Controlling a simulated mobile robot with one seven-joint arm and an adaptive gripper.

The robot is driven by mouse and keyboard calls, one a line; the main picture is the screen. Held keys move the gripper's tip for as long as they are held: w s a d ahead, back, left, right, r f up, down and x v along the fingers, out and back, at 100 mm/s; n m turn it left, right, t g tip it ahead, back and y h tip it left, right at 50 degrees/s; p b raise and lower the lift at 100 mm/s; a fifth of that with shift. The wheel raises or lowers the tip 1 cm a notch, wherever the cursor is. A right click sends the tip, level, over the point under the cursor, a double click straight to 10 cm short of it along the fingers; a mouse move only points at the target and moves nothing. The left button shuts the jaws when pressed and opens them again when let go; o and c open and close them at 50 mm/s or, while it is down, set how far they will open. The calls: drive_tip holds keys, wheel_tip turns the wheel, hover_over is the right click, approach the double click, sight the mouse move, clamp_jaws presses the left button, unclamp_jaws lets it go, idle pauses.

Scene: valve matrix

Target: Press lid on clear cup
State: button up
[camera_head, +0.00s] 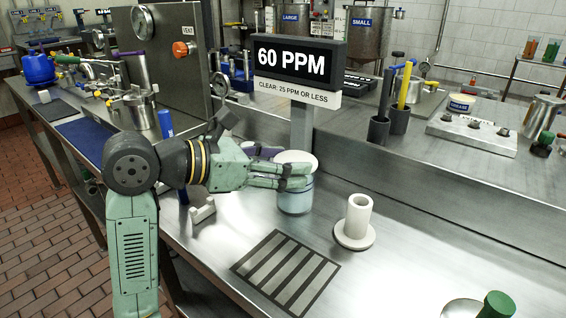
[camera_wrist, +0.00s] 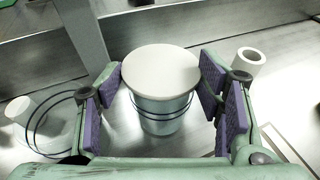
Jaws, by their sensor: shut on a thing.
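The white round lid (camera_wrist: 160,72) lies over the mouth of the clear cup (camera_wrist: 159,117), which stands upright on the steel bench. In the head view the lid (camera_head: 296,157) shows above my fingers and the cup (camera_head: 295,200), with pale bluish contents, below them. My gripper (camera_head: 296,175) reaches in from the left at rim height. In the wrist view my gripper (camera_wrist: 160,80) has a purple-padded finger on each side of the lid, shut on its edge. I cannot tell whether the lid is fully seated, as the fingers hide part of the rim.
A white hollow cylinder on a round base (camera_head: 356,222) stands just right of the cup. A dark striped grate (camera_head: 287,272) lies in front. The sign post (camera_head: 301,130) for the "60 PPM" display (camera_head: 298,60) rises right behind the cup.

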drive_tip(key=shift+f+b, duration=0.3)
idle(0.5)
drive_tip(key=o, duration=0.9)
drive_tip(key=shift+c, duration=0.2)
drive_tip(key=shift+a, duration=0.1)
drive_tip(key=v, duration=1.2)
